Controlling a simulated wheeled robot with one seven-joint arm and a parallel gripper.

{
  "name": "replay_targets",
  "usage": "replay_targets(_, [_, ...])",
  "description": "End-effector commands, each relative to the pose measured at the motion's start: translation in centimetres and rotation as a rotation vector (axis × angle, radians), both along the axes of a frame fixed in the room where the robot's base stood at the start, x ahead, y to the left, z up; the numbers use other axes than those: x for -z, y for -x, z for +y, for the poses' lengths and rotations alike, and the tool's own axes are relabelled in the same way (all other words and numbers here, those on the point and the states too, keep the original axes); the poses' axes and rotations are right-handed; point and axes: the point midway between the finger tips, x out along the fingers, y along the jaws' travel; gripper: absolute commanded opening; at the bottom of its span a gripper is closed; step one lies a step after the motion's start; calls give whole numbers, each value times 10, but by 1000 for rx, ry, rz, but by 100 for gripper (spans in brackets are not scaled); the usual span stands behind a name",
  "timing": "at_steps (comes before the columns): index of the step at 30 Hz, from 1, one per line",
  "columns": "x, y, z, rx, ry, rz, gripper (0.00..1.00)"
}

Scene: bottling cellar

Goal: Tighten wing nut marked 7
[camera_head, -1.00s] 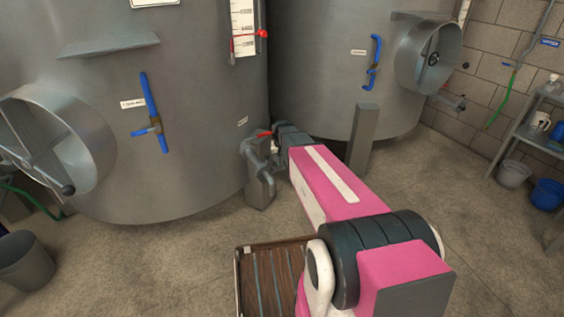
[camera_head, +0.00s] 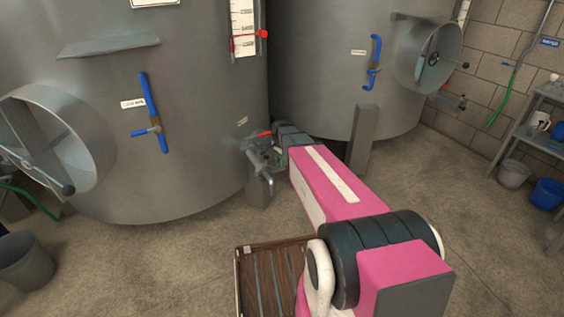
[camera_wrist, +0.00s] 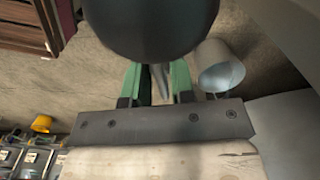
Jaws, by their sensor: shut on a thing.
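In the wrist view my gripper (camera_wrist: 158,74) shows two green fingers, close together on a thin grey piece (camera_wrist: 160,84) that looks like a wing of the wing nut. A large dark round shape hides the fingertips and the rest of the piece. I cannot read the number 7 on it. In the head view my arm reaches to the low side of the left tank (camera_head: 190,190), beside a red handle (camera_head: 264,133) and grey fittings (camera_head: 258,158). The fingers and the nut cannot be made out there.
A right tank (camera_head: 320,70) stands behind my arm, with a grey post (camera_head: 361,140) in front. A slatted wooden thing (camera_head: 270,270) lies below my arm. A bin (camera_head: 25,262) stands at far left, a blue bucket (camera_head: 548,194) at right.

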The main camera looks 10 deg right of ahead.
Motion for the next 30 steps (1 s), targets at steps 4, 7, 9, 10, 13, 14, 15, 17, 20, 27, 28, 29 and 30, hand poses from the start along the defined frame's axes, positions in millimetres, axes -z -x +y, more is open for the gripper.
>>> replay_targets(4, [-1,0,0,82,0,-1,0])
replay_targets(7, [-1,0,0,121,0,-1,0])
replay_targets(9, [-1,0,0,142,0,-1,0])
replay_targets(10, [-1,0,0,149,0,-1,0])
replay_targets(13, [-1,0,0,167,1,-1,0])
replay_targets(14, [-1,0,0,171,1,-1,0])
replay_targets(15, [-1,0,0,174,1,-1,0])
replay_targets(17, [-1,0,0,177,1,-1,0])
replay_targets(20, [-1,0,0,179,1,-1,0])
replay_targets(27, [-1,0,0,178,1,-1,0])
replay_targets(28, [0,0,0,178,1,-1,30])
replay_targets(29, [0,0,0,178,1,-1,39])
replay_targets(30, [0,0,0,178,0,-1,49])
